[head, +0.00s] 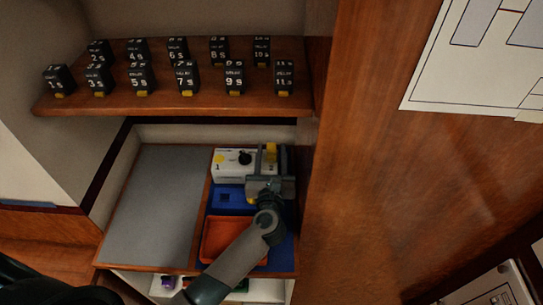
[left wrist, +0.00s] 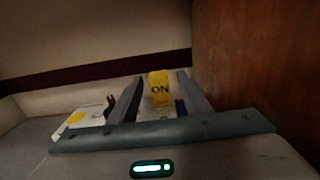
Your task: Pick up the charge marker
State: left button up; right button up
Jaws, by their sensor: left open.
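A yellow piece (head: 271,152) lettered ON stands at the right end of the white box (head: 232,172) on the lower shelf; it seems to be the charge marker. It also shows upright in the left wrist view (left wrist: 160,88). My left gripper (head: 268,168) is open at that end of the box. In the left wrist view its two fingers stand on either side of the yellow piece, and I cannot tell whether they touch it. The gripper hides the piece's lower part. My right gripper is not in view.
The box carries a black knob (head: 245,158) and a yellow patch. A blue holder (head: 229,199) and an orange tray (head: 220,236) lie nearer, beside a bare grey mat (head: 152,200). Several numbered black blocks stand on the upper shelf (head: 180,105). A wooden wall (head: 345,160) rises close on the right.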

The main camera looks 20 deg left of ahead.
pick_arm(q)
jog(key=shift+w+a+r+p, duration=0.1)
jog(key=shift+w+r+p, duration=0.05)
jog(key=shift+w+p, duration=0.15)
jog(key=shift+w+a+r+p, duration=0.1)
jog(key=shift+w+p, duration=0.1)
jog(key=shift+w, duration=0.15)
jog(key=p+x, duration=0.1)
jog(key=x, duration=0.2)
jog(key=shift+f, duration=0.1)
jog(key=shift+w+a+f, duration=0.1)
jog(key=shift+w+a, duration=0.05)
jog(key=shift+w, duration=0.2)
grip_shut()
